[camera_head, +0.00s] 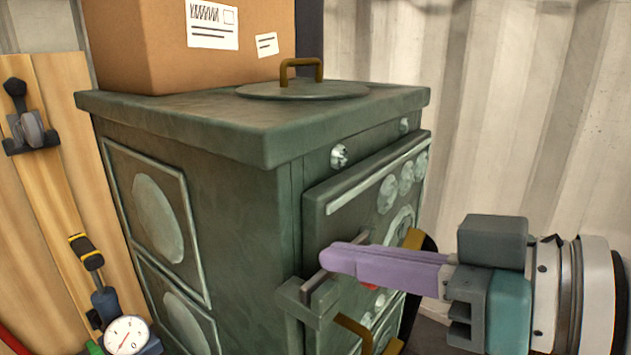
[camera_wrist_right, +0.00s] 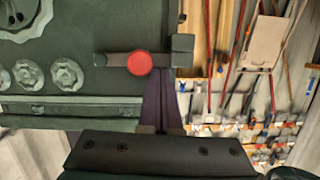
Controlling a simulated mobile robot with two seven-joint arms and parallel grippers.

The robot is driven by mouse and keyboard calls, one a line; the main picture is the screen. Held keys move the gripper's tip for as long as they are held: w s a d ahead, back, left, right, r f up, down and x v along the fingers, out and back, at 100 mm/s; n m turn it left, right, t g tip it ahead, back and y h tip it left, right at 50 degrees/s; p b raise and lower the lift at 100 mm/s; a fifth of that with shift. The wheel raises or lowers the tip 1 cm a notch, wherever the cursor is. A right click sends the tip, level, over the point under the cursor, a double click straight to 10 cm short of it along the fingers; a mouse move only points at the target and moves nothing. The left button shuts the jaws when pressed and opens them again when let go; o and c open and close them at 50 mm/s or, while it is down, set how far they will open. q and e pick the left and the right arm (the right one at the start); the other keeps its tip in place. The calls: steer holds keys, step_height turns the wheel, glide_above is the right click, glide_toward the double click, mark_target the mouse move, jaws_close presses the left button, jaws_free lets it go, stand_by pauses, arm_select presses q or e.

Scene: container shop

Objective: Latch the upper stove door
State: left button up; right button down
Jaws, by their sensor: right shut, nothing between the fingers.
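The green stove's upper door (camera_head: 335,215) is on its front face, its panel standing a little proud of the body. I cannot tell whether it is fully closed. At its left edge a grey latch bar (camera_head: 322,285) meets a block-shaped catch (camera_head: 305,308). In the right wrist view the bar (camera_wrist_right: 115,60) carries a red knob (camera_wrist_right: 140,64) and reaches the catch (camera_wrist_right: 183,48); how far it is seated is unclear. My right gripper (camera_head: 328,261) has its purple fingers shut and empty, tips at the latch. Contact cannot be told. My left gripper is not in view.
A cardboard box (camera_head: 145,45) and a round lid with a brass handle (camera_head: 302,70) sit on the stove top. Brass handles (camera_head: 352,328) stick out below the latch. A wooden board with a gauge (camera_head: 127,336) stands at left. A corrugated wall (camera_head: 500,110) is behind.

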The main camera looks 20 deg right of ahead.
mark_target(322, 202)
step_height(322, 202, up, 5)
steer(key=p, duration=0.5)
steer(key=shift+w, duration=0.1)
steer(key=f+p+v, duration=0.1)
steer(key=p+v, duration=0.1)
steer(key=v, duration=0.7)
steer(key=shift+s+d+r, duration=0.15)
steer(key=shift+s+d, duration=0.05)
steer(key=shift+s, duration=0.3)
